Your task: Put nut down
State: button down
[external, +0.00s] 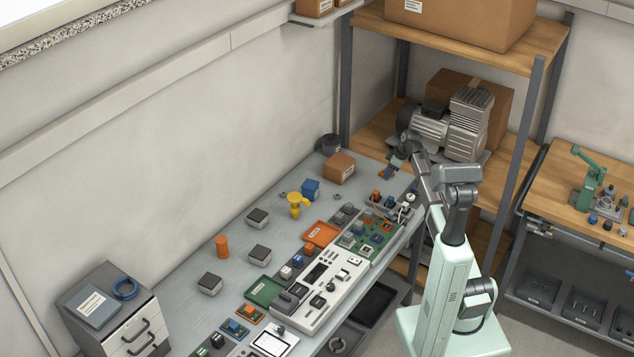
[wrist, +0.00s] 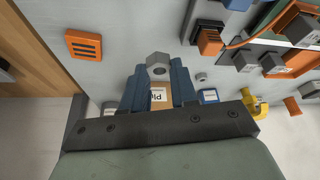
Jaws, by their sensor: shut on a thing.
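A grey hexagonal nut (wrist: 158,66) sits between the blue fingertips of my gripper (wrist: 158,76) in the wrist view. My gripper is shut on it, above the grey bench top. In the external view my gripper (external: 390,168) hangs over the far right end of the bench (external: 225,305). The nut cannot be made out there. In the wrist view a cardboard box with a white label shows behind the nut, between the fingers (wrist: 159,103). The height of the nut above the bench is hard to tell.
The cardboard box (external: 338,168) stands left of my gripper. A blue box (external: 311,189) and a yellow part (external: 296,205) stand nearer. An orange block (wrist: 84,45) lies near the bench edge. Electronics boards crowd the bench front. A shelf with a compressor (external: 450,125) stands behind.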

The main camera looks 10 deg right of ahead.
jog(key=shift+d+r, duration=0.2)
jog(key=shift+r, duration=0.1)
jog(key=w+d+r+n, duration=0.2)
jog(key=w+d+n, duration=0.15)
jog(key=w, duration=0.95)
jog(key=shift+m+g+y, duration=0.3)
jog(key=shift+m+g, duration=0.1)
jog(key=shift+m, duration=0.05)
jog(key=shift+s+d+f, duration=0.1)
jog(key=shift+d+f, duration=0.05)
jog(key=shift+f, duration=4.65)
jog(key=shift+f, duration=0.15)
jog(key=c, duration=0.9)
grip_release()
jog(key=v, duration=1.2)
